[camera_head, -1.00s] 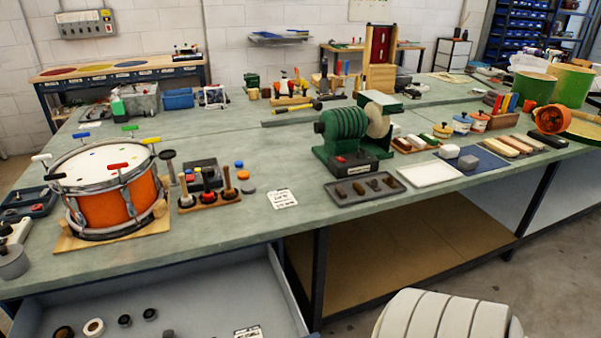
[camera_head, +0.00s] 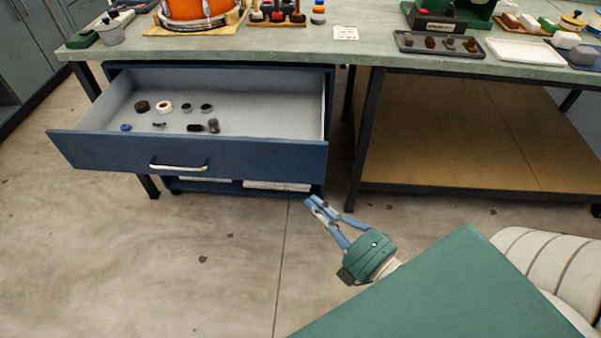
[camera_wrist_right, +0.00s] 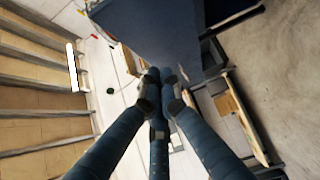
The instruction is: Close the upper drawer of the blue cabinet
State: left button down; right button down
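The blue cabinet (camera_head: 330,95) stands under the bench. Its upper drawer (camera_head: 250,158) is pulled well out, with a pale handle (camera_head: 179,167) on its blue front and small parts inside. My right gripper (camera_head: 311,203) is in front of the cabinet, just below and near the right end of the drawer front in the picture. Its fingers come together at the tips and hold nothing visible. In the right wrist view the fingertips (camera_wrist_right: 160,74) are close together, with a dark blue surface (camera_wrist_right: 150,30) beyond them. I cannot tell contact. My left gripper is not in view.
The green-grey bench top (camera_head: 290,42) carries an orange drum (camera_head: 197,8) and a dark tray (camera_head: 437,43). A black bench leg (camera_head: 364,140) and a wooden lower shelf (camera_head: 450,130) are right of the cabinet. The floor in front of the drawer is clear.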

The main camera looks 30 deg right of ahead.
send_near(282, 160)
jog(key=a, duration=0.3)
jog(key=w, duration=0.1)
jog(key=w+d, duration=0.1)
jog(key=w, duration=0.1)
jog(key=w+d, duration=0.1)
jog(key=shift+w+f+b, duration=0.15)
jog(key=shift+w+b, duration=0.25)
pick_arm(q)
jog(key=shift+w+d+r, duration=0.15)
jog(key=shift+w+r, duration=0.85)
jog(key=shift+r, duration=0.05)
